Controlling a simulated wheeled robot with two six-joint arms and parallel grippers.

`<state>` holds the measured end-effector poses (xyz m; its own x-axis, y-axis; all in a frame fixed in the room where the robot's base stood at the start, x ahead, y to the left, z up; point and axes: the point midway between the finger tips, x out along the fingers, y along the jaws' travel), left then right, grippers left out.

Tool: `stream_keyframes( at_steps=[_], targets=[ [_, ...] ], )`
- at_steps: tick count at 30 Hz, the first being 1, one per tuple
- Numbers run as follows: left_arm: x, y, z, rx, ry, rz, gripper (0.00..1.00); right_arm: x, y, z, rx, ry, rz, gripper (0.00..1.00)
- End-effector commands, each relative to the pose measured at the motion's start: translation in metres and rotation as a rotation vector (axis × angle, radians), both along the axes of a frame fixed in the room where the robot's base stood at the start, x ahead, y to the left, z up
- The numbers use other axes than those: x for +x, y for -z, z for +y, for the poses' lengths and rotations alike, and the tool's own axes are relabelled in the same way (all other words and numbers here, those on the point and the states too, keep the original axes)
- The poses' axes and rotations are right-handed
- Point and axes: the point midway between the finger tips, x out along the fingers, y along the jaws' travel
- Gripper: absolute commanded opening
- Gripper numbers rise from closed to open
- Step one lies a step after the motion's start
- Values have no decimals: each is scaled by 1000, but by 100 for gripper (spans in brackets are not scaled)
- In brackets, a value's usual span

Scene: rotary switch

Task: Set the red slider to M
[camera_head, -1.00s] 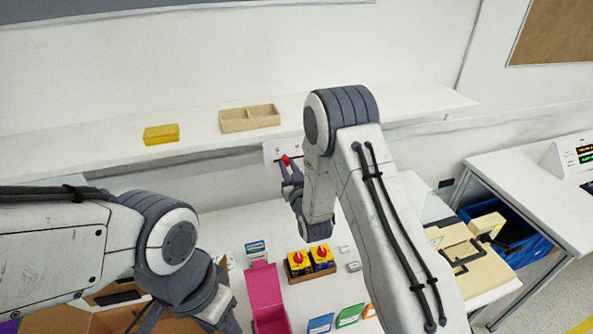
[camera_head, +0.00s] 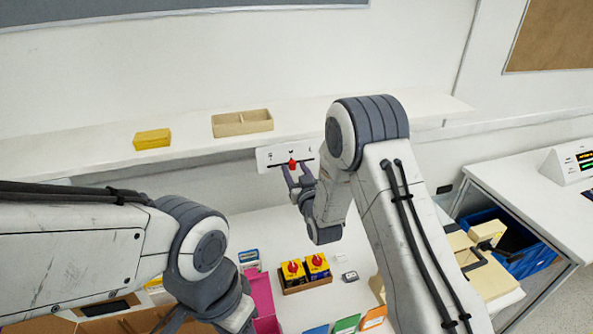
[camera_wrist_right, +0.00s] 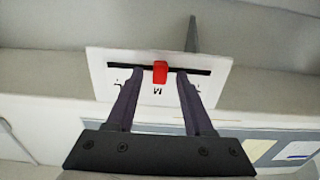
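The red slider (camera_head: 292,165) sits in a dark slot on a white plate (camera_head: 264,154) below the shelf's front edge. In the right wrist view the red slider (camera_wrist_right: 160,72) is near the slot's middle, almost in line with the letter M (camera_wrist_right: 158,90). My right gripper (camera_head: 295,172) is at the plate. In the wrist view my right gripper (camera_wrist_right: 160,72) is open, one finger on each side of the slider with gaps between. My left gripper (camera_head: 205,322) is low at the left, over the table; its fingers are mostly cut off or hidden.
A shelf (camera_head: 350,118) above the plate holds a yellow block (camera_head: 152,139) and a tan divided tray (camera_head: 228,130). The table below carries a small box with red-knobbed yellow items (camera_head: 305,270), a pink box (camera_head: 262,292) and several coloured cards. A blue crate (camera_head: 520,250) stands right.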

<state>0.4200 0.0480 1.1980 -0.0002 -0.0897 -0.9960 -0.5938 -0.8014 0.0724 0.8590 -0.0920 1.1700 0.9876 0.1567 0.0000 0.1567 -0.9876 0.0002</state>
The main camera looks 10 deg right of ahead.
Motion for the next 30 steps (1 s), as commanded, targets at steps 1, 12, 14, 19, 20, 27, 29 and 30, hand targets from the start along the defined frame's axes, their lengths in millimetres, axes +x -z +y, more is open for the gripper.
stream_keyframes(
  at_steps=[1, 12, 14, 19, 20, 27, 29, 30],
  targets=[
    [0, 0, 0, 0, 0, 0, 50, 0, 0, 0, 0, 0, 0, 52],
    [0, 29, 0, 0, -2, 0, 50, -49, 5, -8, 0, 0, 1, 52],
    [0, 34, 0, 0, -2, 0, 50, -61, 5, -10, 0, 0, 1, 52],
    [0, 45, 0, 0, -1, 0, 50, -88, 3, -14, 0, 0, 0, 52],
    [0, 46, 0, 0, -1, 0, 50, -92, 3, -14, 0, 0, 0, 52],
    [0, 48, 0, 0, 0, 0, 50, -103, 0, -16, 0, 0, -1, 52],
    [0, 48, 0, 0, 0, 0, 50, -104, 0, -16, 0, 0, -1, 52],
    [0, 48, 0, 0, 0, 0, 50, -103, 0, -16, 0, 0, -1, 52]
  ],
)
